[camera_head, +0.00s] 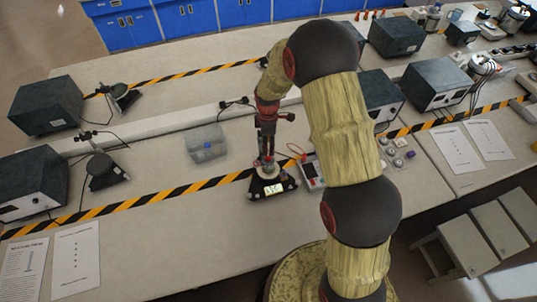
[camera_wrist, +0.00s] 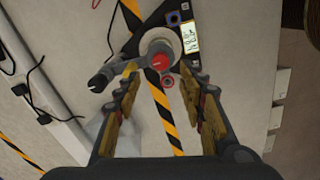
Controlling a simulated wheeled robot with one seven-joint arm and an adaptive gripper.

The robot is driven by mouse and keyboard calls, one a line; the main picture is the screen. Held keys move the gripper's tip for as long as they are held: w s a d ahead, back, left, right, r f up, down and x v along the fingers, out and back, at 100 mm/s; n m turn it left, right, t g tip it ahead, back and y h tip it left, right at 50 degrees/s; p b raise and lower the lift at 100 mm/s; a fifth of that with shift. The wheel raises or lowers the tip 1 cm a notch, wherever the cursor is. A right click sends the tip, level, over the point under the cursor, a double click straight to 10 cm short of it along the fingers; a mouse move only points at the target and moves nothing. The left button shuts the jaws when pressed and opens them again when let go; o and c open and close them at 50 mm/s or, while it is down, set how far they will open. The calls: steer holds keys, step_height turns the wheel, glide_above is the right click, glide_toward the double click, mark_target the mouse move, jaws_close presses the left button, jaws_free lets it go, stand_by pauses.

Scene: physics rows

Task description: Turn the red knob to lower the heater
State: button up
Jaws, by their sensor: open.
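In the wrist view a round red knob (camera_wrist: 160,62) faces me at the top of a grey clamp-like fitting. The device, which I take to be the heater, has a dark base with a lit display (camera_wrist: 190,37); the base and display also show in the head view (camera_head: 273,188). My gripper (camera_wrist: 163,77) is open, one finger on each side of the red knob, and looks empty. In the head view my gripper (camera_head: 266,157) points down over the device and hides part of it. Contact with the knob cannot be told.
A clear plastic container (camera_head: 206,142) stands left of the device. A small red-and-white meter (camera_head: 312,172) is close on its right. Black-and-yellow tape (camera_head: 203,186) crosses the bench. Dark boxes (camera_head: 35,184) stand at left. The bench front is mostly clear.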

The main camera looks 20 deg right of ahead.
mark_target(268, 158)
step_height(268, 158, down, 7)
steer(key=shift+f+p, duration=0.2)
steer(key=shift+p, duration=0.3)
steer(key=shift+c, duration=0.2)
jaws_close()
stand_by(0.3)
